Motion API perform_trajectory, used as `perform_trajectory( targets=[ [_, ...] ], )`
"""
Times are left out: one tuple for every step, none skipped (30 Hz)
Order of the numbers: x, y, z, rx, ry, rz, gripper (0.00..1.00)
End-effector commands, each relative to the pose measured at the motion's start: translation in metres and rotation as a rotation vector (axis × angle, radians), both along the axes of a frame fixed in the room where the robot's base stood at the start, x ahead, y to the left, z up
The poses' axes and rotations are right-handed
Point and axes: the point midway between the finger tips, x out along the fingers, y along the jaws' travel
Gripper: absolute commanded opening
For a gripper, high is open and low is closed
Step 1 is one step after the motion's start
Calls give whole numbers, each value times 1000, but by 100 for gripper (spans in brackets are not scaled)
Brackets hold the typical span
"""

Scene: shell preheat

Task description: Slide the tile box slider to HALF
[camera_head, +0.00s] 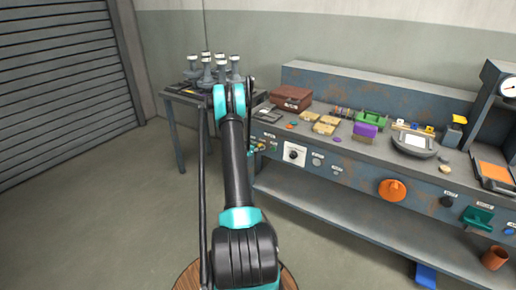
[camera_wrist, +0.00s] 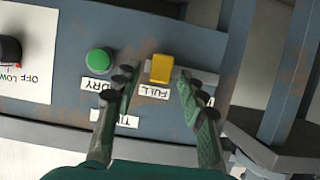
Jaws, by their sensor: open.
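The slider's yellow knob (camera_wrist: 161,69) is in the wrist view, on the blue-grey bench front by a label reading FULL. It sits at one end of a pale horizontal track that runs to the right in this view. The lettering appears upside down. My gripper (camera_wrist: 155,82) is open, with one finger on each side of the knob. Whether either finger touches it cannot be told. The right finger hides part of the track and any label behind it. In the head view my arm ends at the bench's left front, and the gripper is mostly hidden.
A green button (camera_wrist: 101,62) is close left of the gripper in the wrist view, with a black dial (camera_wrist: 10,49) farther left. The bench top (camera_head: 345,142) holds a brown box (camera_head: 291,98) and several small items. A side table (camera_head: 176,97) stands left.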

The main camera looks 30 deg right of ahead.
Motion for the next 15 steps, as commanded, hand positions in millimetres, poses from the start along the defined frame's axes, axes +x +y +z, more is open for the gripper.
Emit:
perform_trajectory(
  targets=[
    [1, -3, -1, 0, 0, 0, 41],
    [2, -4, -2, 0, 0, 0, 41],
    [2, -5, -2, 0, 1, 0, 41],
    [2, -6, -3, 0, 1, 0, 41],
    [2, -6, -3, 0, 1, 0, 41],
    [2, -6, -3, 0, 1, 0, 41],
    [3, -7, -3, 0, 1, 0, 41],
    [3, -7, -3, 0, 1, 0, 41],
    [2, -6, -3, 0, 1, 0, 41],
    [2, -6, -3, 0, 1, 0, 41],
    [2, -6, -3, 0, 0, 0, 41],
    [2, -6, -3, 0, 0, 0, 40],
    [2, -6, -3, 0, 0, 0, 36],
    [2, -6, -3, 0, 0, 0, 33],
    [2, -6, -3, 0, 0, 0, 28]
  ],
)
